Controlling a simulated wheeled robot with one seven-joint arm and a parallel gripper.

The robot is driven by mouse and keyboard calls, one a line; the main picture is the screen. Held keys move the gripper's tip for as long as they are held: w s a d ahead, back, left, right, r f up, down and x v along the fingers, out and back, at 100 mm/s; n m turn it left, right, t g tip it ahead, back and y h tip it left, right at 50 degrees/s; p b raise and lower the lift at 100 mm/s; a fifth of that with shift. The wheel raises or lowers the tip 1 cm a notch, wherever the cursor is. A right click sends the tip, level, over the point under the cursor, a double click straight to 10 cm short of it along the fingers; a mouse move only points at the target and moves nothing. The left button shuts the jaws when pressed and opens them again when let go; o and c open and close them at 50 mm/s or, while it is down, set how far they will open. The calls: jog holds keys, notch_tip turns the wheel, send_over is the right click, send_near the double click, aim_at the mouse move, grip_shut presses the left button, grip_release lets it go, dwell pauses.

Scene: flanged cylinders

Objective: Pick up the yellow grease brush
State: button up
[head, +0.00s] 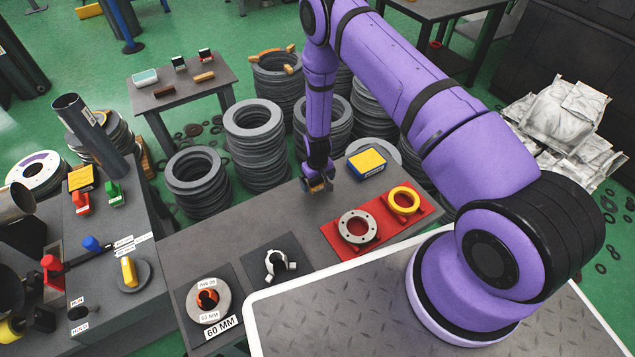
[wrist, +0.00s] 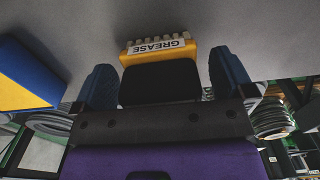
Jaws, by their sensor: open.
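The yellow grease brush (wrist: 158,46) has a white label reading GREASE and a row of pale bristles along its far edge. In the wrist view it sits between the fingertips of my gripper (wrist: 164,72), with a dark block in front of its lower part. My gripper is open, with one dark blue finger on each side and a visible gap to the brush. In the head view my gripper (head: 318,186) is low over the grey table; the brush is mostly hidden there, with only a small yellowish patch showing at the fingers.
A blue and yellow block (head: 367,163) stands just right of my gripper; it also shows in the wrist view (wrist: 28,75). A red tray (head: 345,219) with a grey flange and a yellow ring lies nearer. Bare table (head: 235,215) lies to the left. Stacked rings (head: 254,145) stand behind.

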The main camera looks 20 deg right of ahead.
jog(key=c, duration=1)
jog(key=shift+r, duration=0.1)
jog(key=shift+r, duration=0.8)
notch_tip(320, 180, up, 2)
jog(key=shift+r, duration=0.1)
jog(key=w+a+r, duration=0.1)
jog(key=w+a, duration=1)
jog(key=shift+w, duration=0.3)
jog(key=shift+a, duration=0.1)
jog(key=o, duration=0.4)
jog(key=shift+c, duration=1.2)
